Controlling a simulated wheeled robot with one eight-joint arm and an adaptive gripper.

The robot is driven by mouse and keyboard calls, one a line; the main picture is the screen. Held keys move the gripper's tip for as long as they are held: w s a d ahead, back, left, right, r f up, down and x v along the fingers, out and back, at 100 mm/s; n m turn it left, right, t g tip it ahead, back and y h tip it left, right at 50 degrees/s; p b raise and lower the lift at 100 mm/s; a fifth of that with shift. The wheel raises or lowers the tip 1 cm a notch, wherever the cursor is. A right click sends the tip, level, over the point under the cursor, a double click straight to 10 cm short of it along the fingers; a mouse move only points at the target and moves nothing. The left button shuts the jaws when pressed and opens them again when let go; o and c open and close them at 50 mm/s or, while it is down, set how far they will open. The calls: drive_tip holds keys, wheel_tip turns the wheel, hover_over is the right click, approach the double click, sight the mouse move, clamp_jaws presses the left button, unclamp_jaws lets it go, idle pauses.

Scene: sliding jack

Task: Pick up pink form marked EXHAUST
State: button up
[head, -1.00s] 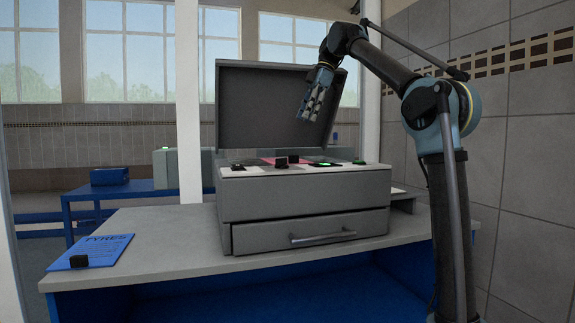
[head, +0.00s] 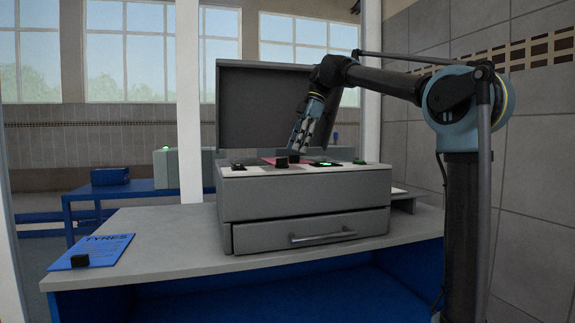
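A pink form (head: 272,161) lies flat in the open grey box (head: 303,197) on the counter, seen only as a thin sliver. Its marking cannot be read from here. My gripper (head: 298,148) points down just above the box's contents, near the right part of the pink form. Whether its fingers are open or touch anything is too small to tell. A small black block (head: 281,162) stands at the box's front edge by the form.
The box's raised lid (head: 250,105) stands behind my gripper. A blue TYRES form (head: 93,252) with a black block lies on the counter (head: 165,235) at left. A tiled wall is at right.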

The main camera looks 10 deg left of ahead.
sight(292, 159)
drive_tip(key=shift+x, duration=1.45)
drive_tip(key=shift+d, duration=0.1)
clamp_jaws()
drive_tip(key=shift+r, duration=0.1)
